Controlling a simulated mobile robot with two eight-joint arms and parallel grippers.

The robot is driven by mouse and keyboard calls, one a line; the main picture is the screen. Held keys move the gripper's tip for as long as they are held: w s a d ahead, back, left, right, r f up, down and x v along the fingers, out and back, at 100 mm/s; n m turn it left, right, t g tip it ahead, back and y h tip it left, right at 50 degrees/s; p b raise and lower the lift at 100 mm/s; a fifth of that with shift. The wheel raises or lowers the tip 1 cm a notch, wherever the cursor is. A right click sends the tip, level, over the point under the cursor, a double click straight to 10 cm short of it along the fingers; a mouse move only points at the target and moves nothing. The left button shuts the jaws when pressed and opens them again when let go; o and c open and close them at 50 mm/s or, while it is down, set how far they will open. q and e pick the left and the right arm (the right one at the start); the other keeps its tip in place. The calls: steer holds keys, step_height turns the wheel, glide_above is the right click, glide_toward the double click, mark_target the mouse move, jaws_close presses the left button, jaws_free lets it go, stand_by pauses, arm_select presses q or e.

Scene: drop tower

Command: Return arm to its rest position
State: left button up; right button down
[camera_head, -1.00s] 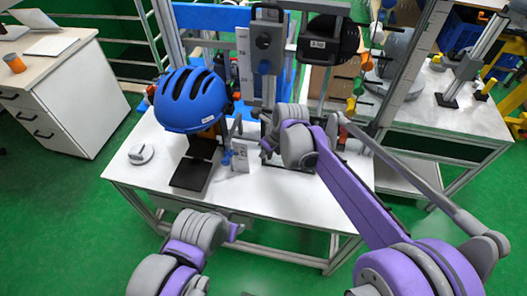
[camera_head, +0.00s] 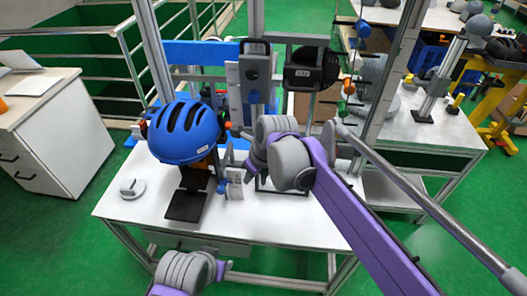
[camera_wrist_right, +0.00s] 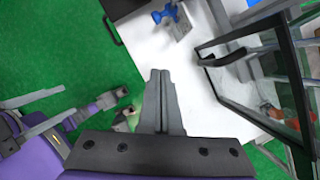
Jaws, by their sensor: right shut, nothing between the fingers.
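My right arm reaches in from the right in the head view. Its gripper (camera_head: 240,132) is beside the blue helmet, in front of the drop tower. In the right wrist view the two fingers (camera_wrist_right: 160,74) lie together with nothing between them, above the floor and the edge of the white table. My left arm shows at the bottom of the head view.
The blue helmet (camera_head: 184,133) sits on the tower's mount above the white table (camera_head: 145,215). The metal tower frame (camera_head: 400,75) stands close to my right arm. A grey disc (camera_head: 132,189) lies at the table's left. Green floor is free in front.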

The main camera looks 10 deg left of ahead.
steer(key=shift+d, duration=0.1)
steer(key=s+d+r+n+t+p, duration=0.1)
steer(key=d+n, duration=0.2)
steer(key=d, duration=0.2)
steer(key=s+d+n, duration=0.2)
steer(key=d, duration=0.3)
steer(key=s+d+f+n+t+h+p, duration=0.1)
steer(key=s+d+f+n+h, duration=0.1)
steer(key=s+d+n, duration=0.6)
steer(key=s+d+f+n+t+h+p, duration=0.1)
steer(key=s+d+f+n, duration=0.3)
steer(key=s+d+n, duration=0.4)
steer(key=d+n+h, duration=0.1)
steer(key=d+n, duration=0.1)
steer(key=d, duration=0.4)
steer(key=shift+s+d+f, duration=0.15)
steer(key=shift+s+d, duration=0.05)
steer(key=shift+s, duration=0.15)
